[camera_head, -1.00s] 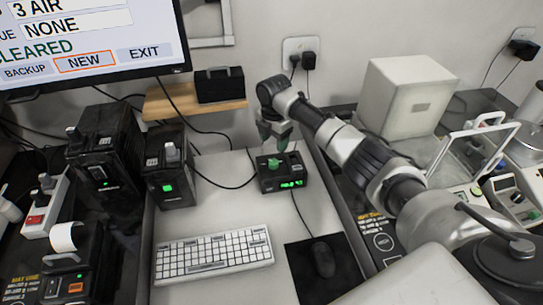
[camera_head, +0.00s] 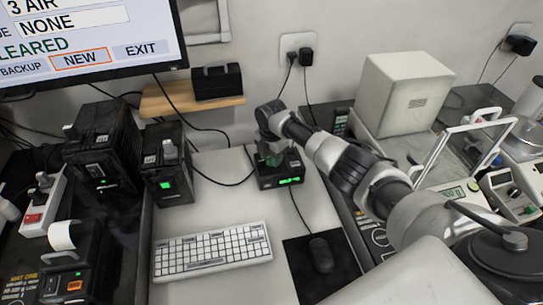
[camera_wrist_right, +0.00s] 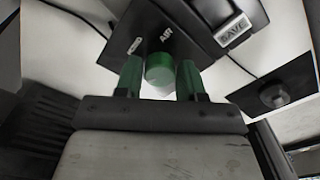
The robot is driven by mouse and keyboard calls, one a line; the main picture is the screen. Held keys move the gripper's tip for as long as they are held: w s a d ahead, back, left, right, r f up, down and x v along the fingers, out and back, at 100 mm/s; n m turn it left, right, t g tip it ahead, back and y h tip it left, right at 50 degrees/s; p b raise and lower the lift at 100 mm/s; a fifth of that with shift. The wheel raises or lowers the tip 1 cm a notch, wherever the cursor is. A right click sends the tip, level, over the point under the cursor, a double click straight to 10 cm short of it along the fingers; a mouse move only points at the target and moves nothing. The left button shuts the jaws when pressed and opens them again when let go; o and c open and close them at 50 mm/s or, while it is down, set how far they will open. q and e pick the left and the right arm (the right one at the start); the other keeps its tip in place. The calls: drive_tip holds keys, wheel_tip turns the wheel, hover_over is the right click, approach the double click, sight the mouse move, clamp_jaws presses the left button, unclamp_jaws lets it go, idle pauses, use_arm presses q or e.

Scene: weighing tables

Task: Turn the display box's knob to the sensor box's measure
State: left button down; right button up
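The display box (camera_head: 268,184) is a small black box with a lit green readout, too small to read, on the white table in the head view. In the wrist view its dark top (camera_wrist_right: 178,42) bears the word AIR. Its green knob (camera_wrist_right: 160,68) stands between the two green fingers of my right gripper (camera_wrist_right: 160,80). The fingers are open, with narrow gaps beside the knob. In the head view my right gripper (camera_head: 272,158) is down over the box and hides the knob. I cannot tell which box is the sensor box. My left gripper is not in view.
A keyboard (camera_head: 212,250) and a mouse (camera_head: 320,255) lie in front. Black boxes (camera_head: 168,165) stand left, and another (camera_head: 217,83) sits on a wooden shelf. A monitor (camera_head: 90,40) is at upper left. A white box (camera_head: 405,95) and a balance stand right.

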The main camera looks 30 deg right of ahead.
drive_tip(key=c, duration=0.5)
drive_tip(key=shift+m, duration=0.3)
drive_tip(key=m+p, duration=0.2)
drive_tip(key=m, duration=0.3)
drive_tip(key=shift+r, duration=0.15)
drive_tip(key=m+p, duration=0.1)
drive_tip(key=m, duration=0.4)
drive_tip(key=shift+m, duration=0.4)
drive_tip(key=m+p, duration=0.1)
drive_tip(key=m, duration=0.5)
drive_tip(key=shift+p, duration=0.4)
drive_tip(key=m+p, duration=0.1)
drive_tip(key=m, duration=0.5)
drive_tip(key=shift+m, duration=0.3)
